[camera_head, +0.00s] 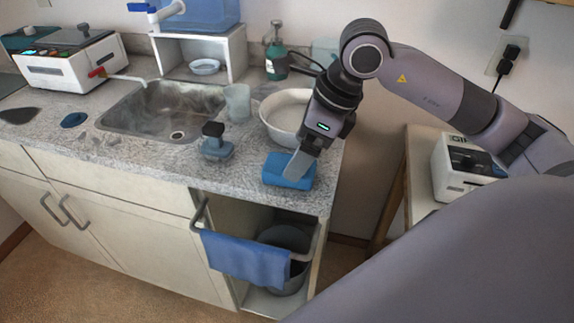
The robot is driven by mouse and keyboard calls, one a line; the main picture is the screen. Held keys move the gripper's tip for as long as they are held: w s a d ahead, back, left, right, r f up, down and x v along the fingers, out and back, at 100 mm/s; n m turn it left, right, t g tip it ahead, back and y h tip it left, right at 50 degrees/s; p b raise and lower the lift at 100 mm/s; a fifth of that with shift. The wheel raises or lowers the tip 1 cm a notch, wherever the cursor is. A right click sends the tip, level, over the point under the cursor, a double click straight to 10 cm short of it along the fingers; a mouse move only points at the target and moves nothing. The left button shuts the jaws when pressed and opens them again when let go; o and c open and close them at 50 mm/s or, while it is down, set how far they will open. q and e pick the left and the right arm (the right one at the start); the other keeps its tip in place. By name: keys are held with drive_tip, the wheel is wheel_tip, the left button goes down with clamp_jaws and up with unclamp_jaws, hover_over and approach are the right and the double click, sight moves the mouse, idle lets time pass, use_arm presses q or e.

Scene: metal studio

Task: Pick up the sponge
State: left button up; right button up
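The blue sponge (276,171) lies on the speckled countertop near its right front corner. My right gripper (298,165) comes down from above right, with a grey finger over the sponge's top. The finger hides part of the sponge. Only one finger shows clearly, so I cannot tell whether the gripper is open or closed on the sponge, or whether it touches it. My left gripper is not in view.
A white bowl (284,108) stands close behind my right gripper. A blue-grey stamp-like object (214,146) stands left of the sponge, with a sink (150,112) beyond. A blue towel (245,260) hangs below the counter. The front counter edge lies close to the sponge.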

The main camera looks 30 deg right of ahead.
sight(272, 172)
drive_tip(key=x, duration=0.4)
drive_tip(key=shift+s+f, duration=0.1)
drive_tip(key=shift+f, duration=0.1)
drive_tip(key=c, duration=1)
drive_tip(key=shift+r, duration=0.2)
